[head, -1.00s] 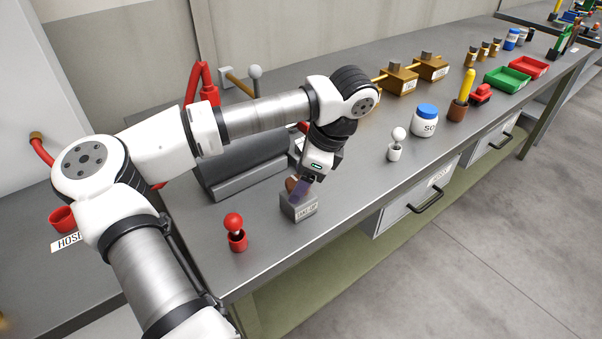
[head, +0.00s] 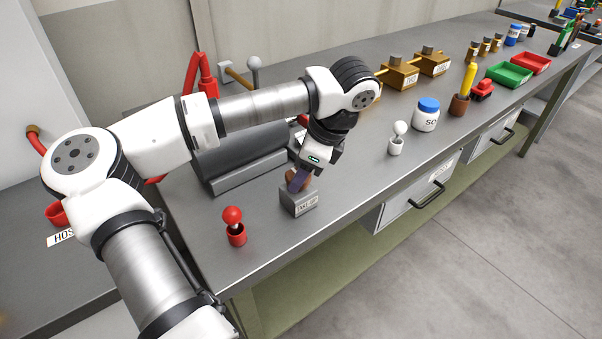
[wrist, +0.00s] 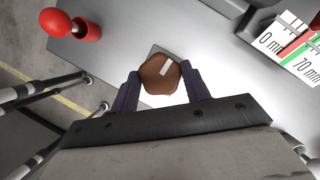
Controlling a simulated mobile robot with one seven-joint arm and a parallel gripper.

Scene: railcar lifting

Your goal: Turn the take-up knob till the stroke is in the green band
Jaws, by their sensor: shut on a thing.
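The take-up knob (wrist: 161,75) is brown with a white pointer mark on its top. It sits on a small grey block (head: 299,204) with a "TAKE-UP" label, near the bench's front edge. My gripper (wrist: 160,88) has its two purple fingers on either side of the knob, shut on it. In the head view my gripper (head: 298,180) comes down on the knob from above and hides part of it. The stroke scale (wrist: 300,45) is at the wrist view's right edge, with "0 mm", "70 mm", a green band and a red band. The stroke reading cannot be told.
A red ball-topped lever in a red cup (head: 236,228) stands left of the block. A dark cylinder on a grey base (head: 250,172) lies behind. A white ball-topped lever (head: 397,138) and a white jar (head: 426,115) stand to the right. The bench front between them is clear.

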